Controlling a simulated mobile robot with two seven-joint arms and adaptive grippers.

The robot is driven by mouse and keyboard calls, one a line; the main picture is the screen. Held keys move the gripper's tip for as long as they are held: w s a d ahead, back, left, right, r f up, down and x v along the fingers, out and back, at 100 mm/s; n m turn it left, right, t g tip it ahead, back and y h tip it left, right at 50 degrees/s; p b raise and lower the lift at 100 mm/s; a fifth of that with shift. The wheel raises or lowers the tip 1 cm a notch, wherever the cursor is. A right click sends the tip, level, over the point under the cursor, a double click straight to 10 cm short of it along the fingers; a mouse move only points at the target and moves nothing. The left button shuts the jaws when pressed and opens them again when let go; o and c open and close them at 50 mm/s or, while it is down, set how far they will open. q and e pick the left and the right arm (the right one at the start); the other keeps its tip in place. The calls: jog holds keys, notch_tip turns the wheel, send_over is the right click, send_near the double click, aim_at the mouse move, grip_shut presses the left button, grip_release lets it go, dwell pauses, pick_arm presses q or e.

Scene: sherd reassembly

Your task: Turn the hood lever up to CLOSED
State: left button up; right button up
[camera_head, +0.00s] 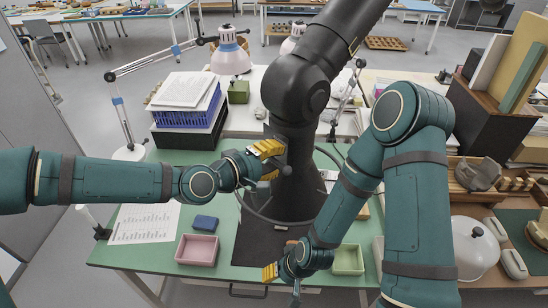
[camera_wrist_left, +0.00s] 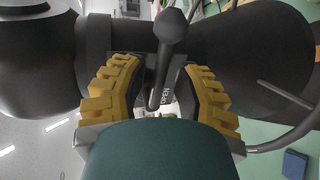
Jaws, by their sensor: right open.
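The hood lever (camera_wrist_left: 164,62) is a dark rod with a ball knob, mounted on the black hood arm (camera_head: 295,130). No CLOSED label can be read. My right gripper (camera_head: 280,272) is open, low over the table's front edge, away from the lever.
On the green table (camera_head: 125,250) are a pink tray (camera_head: 197,250), a blue block (camera_head: 205,223), a printed sheet (camera_head: 145,223) and a light green tray (camera_head: 348,260). A blue basket (camera_head: 188,108) and lamp (camera_head: 231,58) stand behind. A cable loops around the column.

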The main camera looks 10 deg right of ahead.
dwell(0.3)
pick_arm(q)
jog(key=v, duration=1.2)
dwell(0.6)
notch_tip(320, 180, down, 16)
jog(key=g+y+b, duration=0.2)
jog(key=b, duration=0.1)
jog(key=s+a+f+m+g+y+b, duration=0.1)
jog(key=s+a+f+y+b, duration=0.1)
jog(key=f, duration=0.7)
jog(key=s+a+f+m+g+y+b, duration=0.1)
jog(key=s+a+f+y+b, duration=0.1)
jog(key=a+f, duration=0.4)
jog(key=s+a+f+m+y+b, duration=0.1)
jog(key=s+a+f+y, duration=0.2)
jog(key=f, duration=0.9)
jog(key=shift+s+a+f+m+g+b, duration=0.4)
jog(key=shift+s+a, duration=0.2)
jog(key=shift+s, duration=0.35)
